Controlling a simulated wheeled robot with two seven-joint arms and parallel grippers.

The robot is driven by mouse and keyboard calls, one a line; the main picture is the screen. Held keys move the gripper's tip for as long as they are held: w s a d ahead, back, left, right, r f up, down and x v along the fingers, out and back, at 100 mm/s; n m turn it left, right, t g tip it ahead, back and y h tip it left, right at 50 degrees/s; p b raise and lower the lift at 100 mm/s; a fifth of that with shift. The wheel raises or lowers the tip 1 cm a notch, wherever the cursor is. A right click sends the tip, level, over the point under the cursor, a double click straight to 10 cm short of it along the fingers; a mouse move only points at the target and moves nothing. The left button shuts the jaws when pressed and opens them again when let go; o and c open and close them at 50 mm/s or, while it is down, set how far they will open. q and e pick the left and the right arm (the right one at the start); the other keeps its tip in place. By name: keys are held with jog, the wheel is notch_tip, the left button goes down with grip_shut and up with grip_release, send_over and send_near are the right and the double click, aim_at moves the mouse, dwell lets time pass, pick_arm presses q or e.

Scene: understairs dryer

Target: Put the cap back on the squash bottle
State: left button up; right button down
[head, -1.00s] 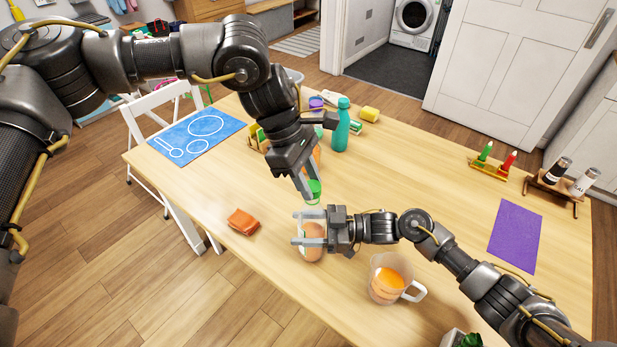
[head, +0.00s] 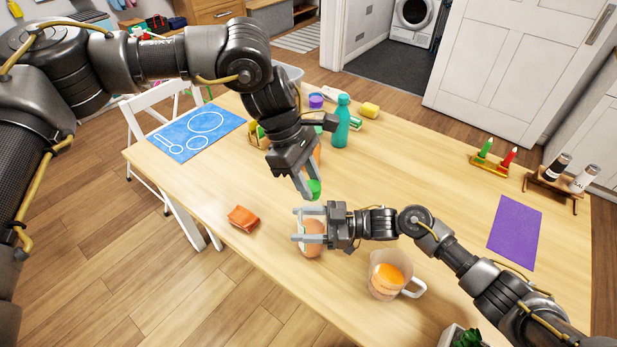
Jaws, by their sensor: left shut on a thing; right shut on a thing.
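The squash bottle (head: 313,247) stands on the wooden table near its front edge, with an orange-brown body and a pale top. My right gripper (head: 312,225) is shut around its upper part from the right, and its fingers hide some of the bottle. The green cap (head: 314,187) is in my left gripper (head: 309,189), which is shut on it and points down from above. The cap is just above the bottle's top, close to it. I cannot tell whether cap and bottle touch.
A glass mug of orange drink (head: 384,282) stands right of the bottle, below my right forearm. An orange folded cloth (head: 243,218) lies to the left. A teal bottle (head: 341,122) stands behind my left gripper. A purple mat (head: 515,233) lies at right.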

pick_arm(q)
jog(key=m, duration=0.2)
jog(key=m+g+y, duration=0.1)
jog(key=m, duration=0.2)
jog(key=shift+w+d+g, duration=0.15)
jog(key=shift+w+g, duration=0.05)
jog(key=shift+g, duration=0.1)
jog(key=m, duration=0.2)
jog(key=m+y, duration=0.1)
jog(key=shift+d+m+g, duration=0.2)
jog(key=shift+m+g, duration=0.2)
jog(key=shift+y, duration=0.3)
jog(key=shift+a, duration=0.1)
jog(key=o, duration=0.9)
jog(key=shift+o, duration=0.2)
jog(key=shift+r, duration=2.25)
jog(key=shift+c, duration=0.3)
